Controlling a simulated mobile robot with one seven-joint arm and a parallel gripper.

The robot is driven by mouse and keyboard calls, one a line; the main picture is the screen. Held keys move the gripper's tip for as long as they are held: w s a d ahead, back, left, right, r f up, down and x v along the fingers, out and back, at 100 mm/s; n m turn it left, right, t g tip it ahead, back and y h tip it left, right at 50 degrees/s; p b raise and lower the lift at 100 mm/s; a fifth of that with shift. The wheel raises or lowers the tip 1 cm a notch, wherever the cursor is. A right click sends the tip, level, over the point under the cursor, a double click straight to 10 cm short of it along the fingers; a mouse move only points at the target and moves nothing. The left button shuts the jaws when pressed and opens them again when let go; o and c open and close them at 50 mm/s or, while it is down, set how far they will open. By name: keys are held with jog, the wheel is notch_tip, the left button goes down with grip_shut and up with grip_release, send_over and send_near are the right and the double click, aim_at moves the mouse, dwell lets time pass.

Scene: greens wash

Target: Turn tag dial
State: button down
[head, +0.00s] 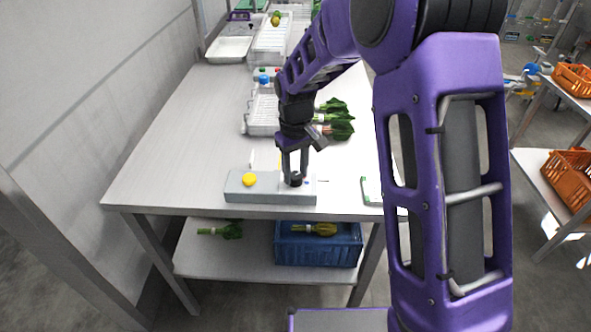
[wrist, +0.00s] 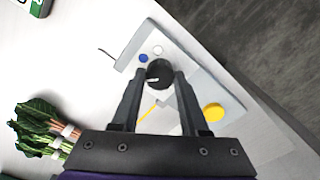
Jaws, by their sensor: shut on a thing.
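The tag dial is a round black knob (wrist: 159,73) with a pale pointer mark, on a grey box (head: 232,188) at the table's front edge. In the head view the dial (head: 296,180) is partly hidden by my fingers. My gripper (wrist: 159,82) comes down from above, with one finger on each side of the dial, and is shut on it. A yellow button (head: 249,180) sits on the box left of the dial; it also shows in the wrist view (wrist: 213,112). A blue dot (wrist: 143,58) and a white dot (wrist: 158,50) lie beside the dial.
Bunches of leafy greens (head: 340,129) lie behind my gripper beside a white rack (head: 262,117). A small green-and-white device (head: 371,190) lies right of the box. A blue crate (head: 290,246) stands on the lower shelf. The table's left side (head: 165,160) is clear.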

aim_at(295, 175)
dwell(0.4)
jog(key=shift+c, duration=2.1)
grip_release()
notch_tip(295, 175, up, 18)
jog(key=p, duration=0.1)
jog(key=shift+f, duration=0.25)
